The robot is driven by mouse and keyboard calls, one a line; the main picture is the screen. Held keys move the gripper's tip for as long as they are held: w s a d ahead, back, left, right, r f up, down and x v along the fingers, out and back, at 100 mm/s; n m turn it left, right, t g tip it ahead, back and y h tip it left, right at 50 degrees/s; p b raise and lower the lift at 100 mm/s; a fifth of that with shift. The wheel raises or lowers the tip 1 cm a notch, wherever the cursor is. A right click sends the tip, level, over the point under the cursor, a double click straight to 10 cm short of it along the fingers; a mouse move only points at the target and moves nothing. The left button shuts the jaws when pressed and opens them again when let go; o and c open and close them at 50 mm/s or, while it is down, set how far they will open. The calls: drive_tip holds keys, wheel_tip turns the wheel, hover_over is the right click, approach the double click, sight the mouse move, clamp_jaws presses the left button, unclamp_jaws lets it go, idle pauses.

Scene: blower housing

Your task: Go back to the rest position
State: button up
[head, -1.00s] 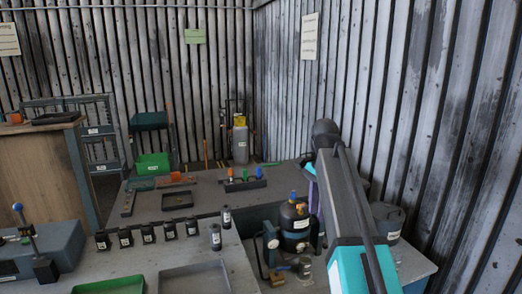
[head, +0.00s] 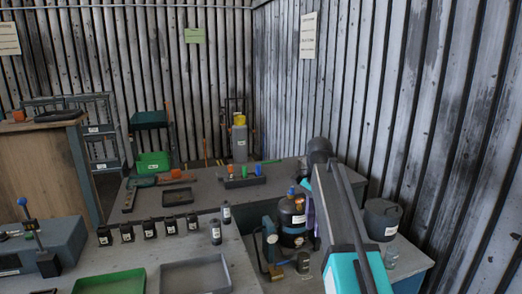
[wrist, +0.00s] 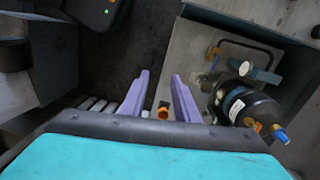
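My gripper (wrist: 160,78) shows in the wrist view as two purple fingers standing apart, with nothing visible held between their tips. A small orange-ringed item (wrist: 163,111) shows between the finger bases, seemingly beyond them; its exact place is unclear. In the head view my arm reaches up from the lower right, and a purple part of the gripper (head: 311,213) shows beside a black blower-like tank (head: 291,216); the rest is hidden behind the arm. The same tank (wrist: 245,105) lies right of the fingers in the wrist view, apart from them.
Several black bottles line the near bench, behind a green tray (head: 110,284) and a grey tray (head: 194,277). A ribbed metal wall (head: 440,130) closes the right side.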

drive_tip(key=s+f+g+b, duration=0.15)
drive_tip(key=s+f, duration=0.35)
drive_tip(key=f, duration=0.8)
drive_tip(key=s+f+n+g, duration=0.15)
drive_tip(key=s+f, duration=0.35)
drive_tip(key=f, duration=0.7)
drive_tip(key=s+f+g+b, duration=0.15)
drive_tip(key=s+f, duration=0.35)
drive_tip(key=f, duration=0.8)
drive_tip(key=s+f+n+b, duration=0.1)
drive_tip(key=s+f+n, duration=1.1)
drive_tip(key=s+f, duration=1.2)
drive_tip(key=shift+s+f, duration=0.25)
drive_tip(key=shift+s, duration=1.45)
